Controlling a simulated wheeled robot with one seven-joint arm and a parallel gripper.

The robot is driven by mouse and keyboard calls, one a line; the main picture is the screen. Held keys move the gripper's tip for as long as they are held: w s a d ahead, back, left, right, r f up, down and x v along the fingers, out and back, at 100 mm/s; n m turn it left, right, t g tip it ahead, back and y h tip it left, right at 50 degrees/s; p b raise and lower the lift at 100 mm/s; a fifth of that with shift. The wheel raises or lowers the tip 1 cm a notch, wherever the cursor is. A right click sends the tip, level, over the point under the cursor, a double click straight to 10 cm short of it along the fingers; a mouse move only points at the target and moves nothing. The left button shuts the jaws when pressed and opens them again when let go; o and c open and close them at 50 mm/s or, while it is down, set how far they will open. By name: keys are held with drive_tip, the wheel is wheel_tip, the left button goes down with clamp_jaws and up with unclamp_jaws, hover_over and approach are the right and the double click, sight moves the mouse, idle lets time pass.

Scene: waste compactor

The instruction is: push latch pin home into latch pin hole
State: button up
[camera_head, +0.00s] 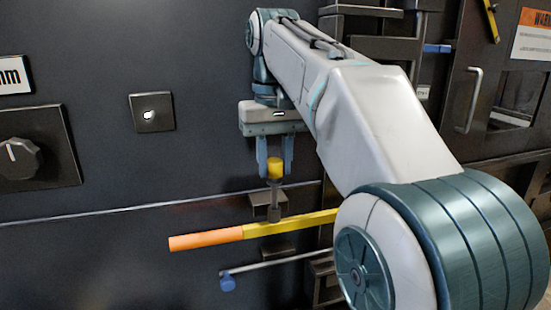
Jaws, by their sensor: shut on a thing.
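My gripper (275,165) points down in front of the dark panel, with its two blue fingers shut on the yellow head of the latch pin (275,168). The pin is upright. Its dark shank (275,195) runs down below the fingers to a small dark bracket (258,207) on the panel, just above a yellow bar with an orange end (205,240). The pin hole itself is not visible, and I cannot tell how deep the shank sits in it.
A thin grey rod with a blue knob (228,283) lies below the yellow bar. A dial (22,157) and a small square plate (152,112) are on the panel at left. A door with a silver handle (469,100) is at right. My arm covers the bar's right end.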

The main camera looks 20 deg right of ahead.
drive_tip(key=shift+f+b, duration=1.85)
drive_tip(key=shift+f, duration=0.9)
drive_tip(key=o, duration=1)
drive_tip(key=shift+c, duration=0.2)
drive_tip(key=shift+r, duration=0.15)
wheel_tip(320, 180, up, 7)
drive_tip(key=p, duration=0.7)
drive_tip(key=s+f+t+b, duration=0.1)
drive_tip(key=s+f, duration=0.3)
drive_tip(key=f, duration=0.5)
drive_tip(key=s+f+t+b, duration=0.1)
drive_tip(key=s+f+b, duration=0.1)
drive_tip(key=s+f, duration=0.3)
drive_tip(key=s+f+t+b, duration=0.1)
drive_tip(key=s+f, duration=0.4)
drive_tip(key=f, duration=0.8)
drive_tip(key=shift+t, duration=0.4)
